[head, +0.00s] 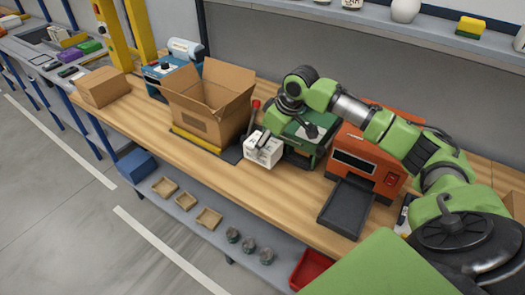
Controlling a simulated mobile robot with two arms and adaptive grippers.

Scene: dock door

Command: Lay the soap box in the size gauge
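A small white box with dark print, which looks like the soap box (262,154), is near the middle of the bench, just right of the large open carton. My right gripper (265,139) comes down to it from my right arm, with dark fingers at its top, and appears shut on it. I cannot tell whether the box touches the surface below. I cannot pick out the size gauge with certainty; a green device (305,133) stands right behind the box, partly hidden by my arm. My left gripper is not in view.
The open carton (207,122) stands left of the white box, by a red-knobbed lever (255,104). An orange machine (362,163) with a dark tray (346,208) stands to the right. A closed carton (102,88) is at the far left. The wooden bench front (240,182) is clear.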

